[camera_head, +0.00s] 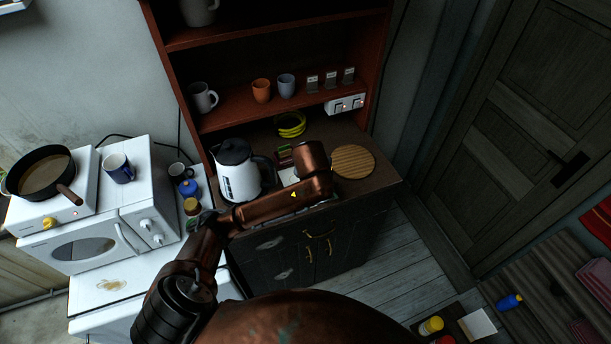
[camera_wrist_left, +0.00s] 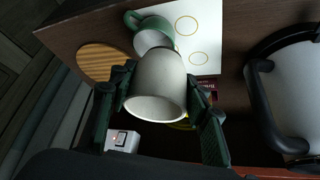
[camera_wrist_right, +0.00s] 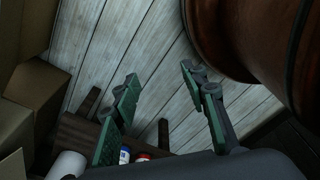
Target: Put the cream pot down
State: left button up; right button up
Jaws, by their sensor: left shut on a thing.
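The cream pot (camera_wrist_left: 157,92) is between the fingers of my left gripper (camera_wrist_left: 160,82), which is shut on it. The pot's wide mouth faces the wrist camera. I cannot tell whether its base touches the counter. In the head view my own arm hides the left gripper and the pot over the counter. My right gripper (camera_wrist_right: 160,85) is open and empty above the plank floor.
A white kettle (camera_head: 235,172) stands left of my arm on the counter (camera_head: 373,184). A round wooden board (camera_head: 353,161) lies to the right. Cardboard boxes (camera_wrist_right: 35,90) show near my right gripper.

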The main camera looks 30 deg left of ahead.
pick_arm(q)
jog(key=w+a+r+n+g+y+p, duration=0.1)
jog(key=w+a+r+n+p, duration=0.15)
jog(key=a+r+p, duration=0.3)
jog(key=w+a+r+n+g+y+p, duration=0.1)
jog(key=w+a+r+n+y+p, duration=0.1)
jog(key=a+r+n+p, duration=0.3)
jog(key=shift+g, duration=0.3)
jog(key=f+b, duration=0.1)
jog(key=f, duration=0.5)
jog(key=a+f, duration=0.1)
jog(key=f, duration=0.5)
jog(key=a+f+b, duration=0.1)
jog(key=f, duration=0.5)
jog(key=shift+w+a+f+b, duration=0.1)
jog(key=shift+w+a+b, duration=0.15)
jog(key=shift+b, duration=0.05)
notch_tip(320, 180, down, 4)
jog(key=shift+r+p, duration=0.1)
jog(key=shift+p, duration=0.25)
pick_arm(e)
notch_tip(320, 180, up, 10)
jog(key=w, duration=0.1)
jog(key=shift+d+r, duration=0.25)
jog(key=shift+d, duration=0.15)
pick_arm(q)
jog(key=o, duration=1.2)
jog(key=shift+f, duration=0.2)
pick_arm(e)
jog(key=shift+a, duration=0.3)
